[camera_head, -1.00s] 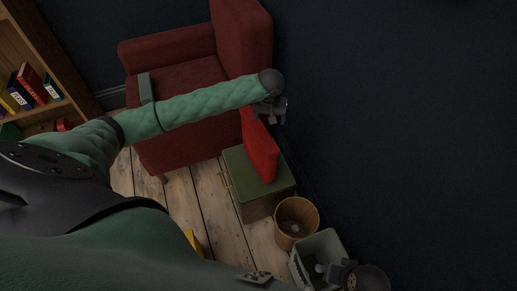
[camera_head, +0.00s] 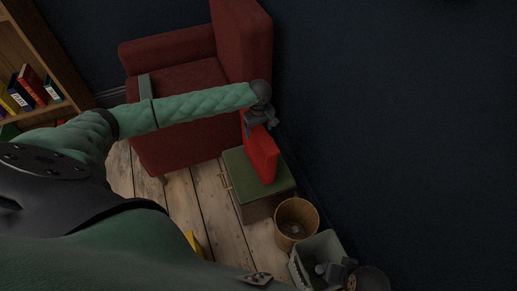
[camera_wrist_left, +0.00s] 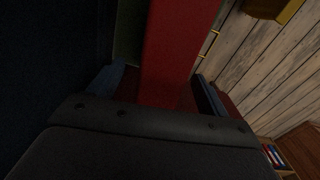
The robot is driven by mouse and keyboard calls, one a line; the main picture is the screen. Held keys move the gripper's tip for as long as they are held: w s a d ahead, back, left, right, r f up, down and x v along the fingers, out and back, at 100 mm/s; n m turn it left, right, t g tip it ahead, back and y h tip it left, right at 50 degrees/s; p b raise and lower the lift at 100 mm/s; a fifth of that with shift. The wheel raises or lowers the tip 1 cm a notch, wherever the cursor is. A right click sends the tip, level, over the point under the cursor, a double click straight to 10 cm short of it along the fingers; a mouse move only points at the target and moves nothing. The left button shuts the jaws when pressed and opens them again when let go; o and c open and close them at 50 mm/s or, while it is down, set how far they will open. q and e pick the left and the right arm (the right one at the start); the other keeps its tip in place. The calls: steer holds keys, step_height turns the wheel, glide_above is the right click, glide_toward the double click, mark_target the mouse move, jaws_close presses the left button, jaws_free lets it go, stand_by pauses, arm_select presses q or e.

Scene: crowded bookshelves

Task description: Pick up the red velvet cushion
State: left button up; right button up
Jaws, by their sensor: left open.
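The red velvet cushion (camera_head: 262,154) stands upright on a low cabinet with a green top (camera_head: 242,180), beside the dark red armchair. My left gripper (camera_head: 258,127) is at the cushion's upper end, pointing down at it. In the left wrist view the cushion (camera_wrist_left: 175,50) runs between the two open fingers (camera_wrist_left: 160,88), one on each side. A gap shows at least on the right side; firm contact cannot be made out. The near end of the cushion is hidden behind the gripper body. My right gripper (camera_head: 335,274) is low at the right, over a grey-green bin; its jaws are unclear.
A dark red armchair (camera_head: 190,135) stands behind and left of the cabinet. A round wooden bin (camera_head: 296,222) and a grey-green bin (camera_head: 318,246) stand in front of it. A dark wall (camera_head: 400,120) is close on the right. A bookshelf (camera_head: 38,55) is at the left.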

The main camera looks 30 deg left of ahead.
arm_select(q)
steer(key=shift+s+f, duration=0.1)
steer(key=shift+f, duration=1.7)
steer(key=c, duration=1.6)
